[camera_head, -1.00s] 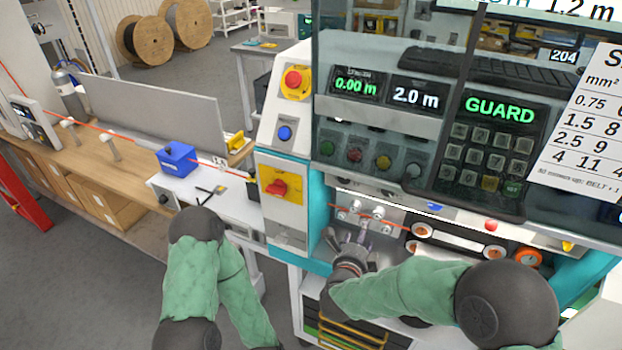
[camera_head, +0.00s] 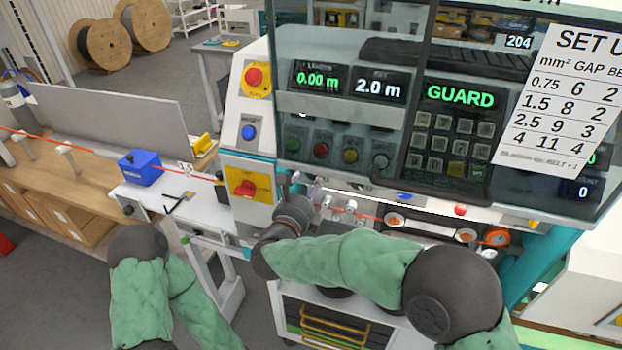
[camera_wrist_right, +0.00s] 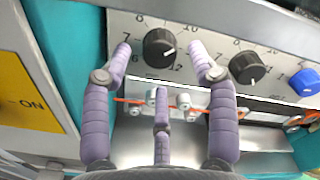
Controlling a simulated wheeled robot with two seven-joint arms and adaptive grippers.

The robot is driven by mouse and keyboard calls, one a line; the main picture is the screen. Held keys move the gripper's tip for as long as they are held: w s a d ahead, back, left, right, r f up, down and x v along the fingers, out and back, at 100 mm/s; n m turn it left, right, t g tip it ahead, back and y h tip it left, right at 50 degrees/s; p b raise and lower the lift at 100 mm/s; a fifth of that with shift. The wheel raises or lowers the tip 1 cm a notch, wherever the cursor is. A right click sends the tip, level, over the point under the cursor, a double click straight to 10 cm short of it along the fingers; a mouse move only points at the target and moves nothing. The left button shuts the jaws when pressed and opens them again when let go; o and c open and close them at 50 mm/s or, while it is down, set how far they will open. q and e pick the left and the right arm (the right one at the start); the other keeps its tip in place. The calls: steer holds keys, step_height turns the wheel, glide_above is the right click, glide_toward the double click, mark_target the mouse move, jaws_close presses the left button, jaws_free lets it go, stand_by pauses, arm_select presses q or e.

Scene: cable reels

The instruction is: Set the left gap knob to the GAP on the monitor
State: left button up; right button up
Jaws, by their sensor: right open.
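The left gap knob (camera_wrist_right: 160,48) is a black dial on the grey panel in the right wrist view, with numbers around it. Its white mark seems to point to the lower right, toward the 12 side. My right gripper (camera_wrist_right: 160,64) is open, its purple fingertips on either side of the knob in the picture; contact cannot be told. In the head view my right gripper (camera_head: 300,184) is at the machine's left end and the knob is hidden. The display (camera_head: 460,95) reads GUARD; no GAP value is readable on a monitor. My left gripper is out of view.
A second black knob (camera_wrist_right: 247,68) and a blue knob (camera_wrist_right: 305,82) sit to the right. An orange cable (camera_head: 370,217) runs below the panel. A set-up chart (camera_head: 560,100) lists GAP values. A red switch (camera_head: 246,188) stands left of the gripper.

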steer(key=shift+x, duration=1.35)
steer(key=shift+c, duration=0.3)
steer(key=c, duration=1.1)
